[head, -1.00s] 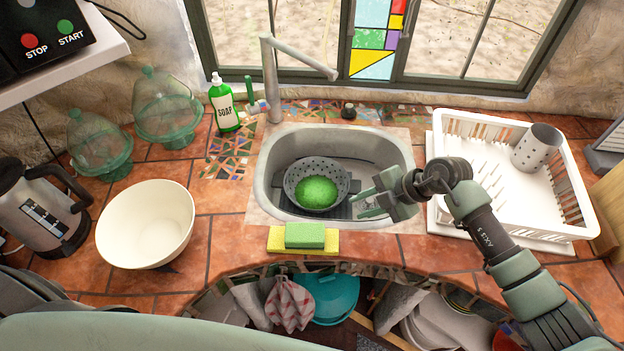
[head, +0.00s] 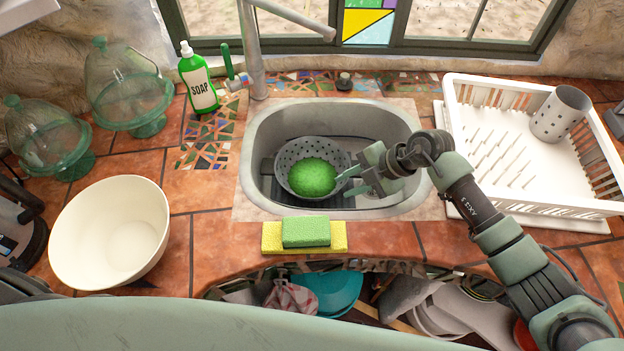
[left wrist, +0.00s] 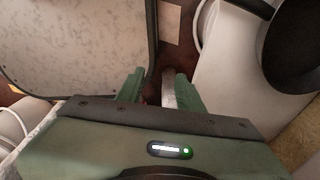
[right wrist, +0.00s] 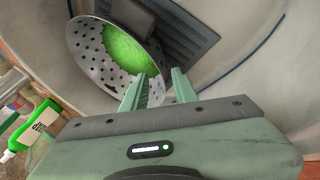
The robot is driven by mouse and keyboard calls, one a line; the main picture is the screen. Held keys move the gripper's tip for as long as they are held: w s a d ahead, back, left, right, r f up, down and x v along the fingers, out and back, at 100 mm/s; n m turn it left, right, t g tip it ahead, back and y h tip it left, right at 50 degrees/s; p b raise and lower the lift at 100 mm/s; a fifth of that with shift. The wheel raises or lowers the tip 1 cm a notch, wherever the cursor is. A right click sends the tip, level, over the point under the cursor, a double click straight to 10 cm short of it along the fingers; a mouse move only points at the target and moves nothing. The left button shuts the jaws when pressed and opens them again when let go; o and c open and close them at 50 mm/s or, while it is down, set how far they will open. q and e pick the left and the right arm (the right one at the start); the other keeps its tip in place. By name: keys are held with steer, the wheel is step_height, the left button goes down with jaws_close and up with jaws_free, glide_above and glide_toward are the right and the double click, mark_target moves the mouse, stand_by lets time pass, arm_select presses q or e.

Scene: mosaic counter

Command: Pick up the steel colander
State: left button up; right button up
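The steel colander (head: 290,162), a perforated bowl with green contents, sits in the sink (head: 249,171). It also shows in the right wrist view (right wrist: 92,62), tilted in the picture. My right gripper (head: 345,184) is open at the colander's right side. In the right wrist view, the fingers (right wrist: 156,84) are apart, with the colander's rim showing between them; I cannot tell whether they touch it. My left gripper (left wrist: 157,82) shows only in the left wrist view, open, away from the colander.
A faucet (head: 253,60) stands behind the sink. A green and yellow sponge pair (head: 305,232) lies at the front edge. A cream bowl (head: 112,232) and a soap bottle (head: 198,80) stand left. A white dish rack (head: 500,140) stands right.

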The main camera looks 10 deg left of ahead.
mark_target(329, 192)
steer(key=p+x, duration=0.1)
steer(key=x, duration=0.7)
steer(key=shift+f, duration=0.1)
steer(key=shift+d, duration=0.1)
jaws_close()
stand_by(1.1)
